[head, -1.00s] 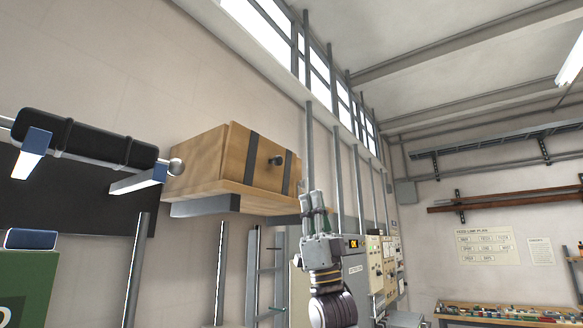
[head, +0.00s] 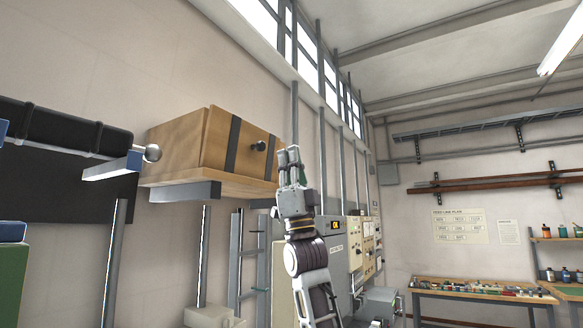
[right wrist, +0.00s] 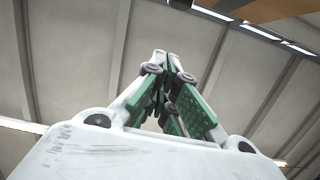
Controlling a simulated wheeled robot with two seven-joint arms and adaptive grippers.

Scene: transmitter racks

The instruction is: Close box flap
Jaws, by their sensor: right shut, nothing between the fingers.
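A wooden box (head: 178,142) sits high on a wall shelf in the head view. Its front flap (head: 218,140) has two dark straps and a dark round knob (head: 258,146). The flap stands slightly proud of the box side at its left edge; I cannot tell how far it is open. My right gripper (head: 289,156) points up at the flap's right end, in front of it in the picture, and hides part of that end. I cannot tell whether it touches. In the right wrist view its green-padded fingers (right wrist: 160,75) come together, shut and empty. My left gripper is not in view.
A shelf bracket (head: 185,192) supports the box. A black cylinder (head: 65,130) on a blue-grey bracket is at the left. Grey cabinets with panels (head: 362,245) stand below right. A workbench (head: 480,290) is farther right. Open air lies right of the gripper.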

